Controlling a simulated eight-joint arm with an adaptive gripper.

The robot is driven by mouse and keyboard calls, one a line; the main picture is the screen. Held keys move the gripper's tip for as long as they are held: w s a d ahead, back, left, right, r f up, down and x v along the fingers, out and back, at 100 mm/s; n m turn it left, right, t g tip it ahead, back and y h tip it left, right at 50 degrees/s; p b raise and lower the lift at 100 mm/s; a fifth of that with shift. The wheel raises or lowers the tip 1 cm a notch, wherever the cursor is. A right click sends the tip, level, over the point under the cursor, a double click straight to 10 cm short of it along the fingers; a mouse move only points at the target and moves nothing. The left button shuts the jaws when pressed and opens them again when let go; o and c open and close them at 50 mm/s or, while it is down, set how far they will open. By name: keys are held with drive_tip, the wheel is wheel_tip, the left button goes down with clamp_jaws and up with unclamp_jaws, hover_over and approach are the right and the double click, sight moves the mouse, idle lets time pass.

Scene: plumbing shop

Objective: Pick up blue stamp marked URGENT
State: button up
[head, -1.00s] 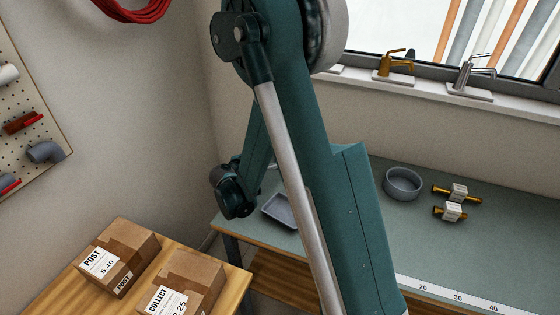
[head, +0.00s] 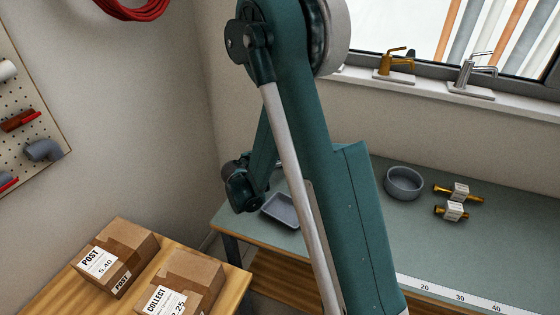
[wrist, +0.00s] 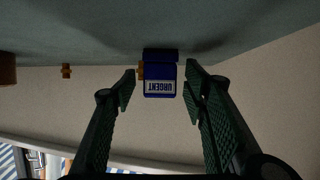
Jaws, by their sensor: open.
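The blue stamp (wrist: 160,78) shows in the wrist view with a white label reading URGENT, which appears upside down. It stands against the grey-green bench top (wrist: 100,28), which fills the top of that view. My gripper (wrist: 159,82) is open, with one dark green finger on each side of the stamp. Gaps show between both fingers and the stamp, and I cannot tell how deep it sits between them. In the head view my arm blocks the stamp and the fingers.
Brass pieces (wrist: 66,71) show left of and partly behind the stamp. In the head view a grey tray (head: 282,209), a round grey dish (head: 403,183) and brass fittings (head: 458,192) sit on the bench. Cardboard boxes (head: 128,243) stand on a wooden table at lower left.

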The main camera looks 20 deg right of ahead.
drive_tip(key=shift+w+d, duration=0.1)
drive_tip(key=shift+d, duration=0.05)
idle(0.4)
drive_tip(key=c, duration=1)
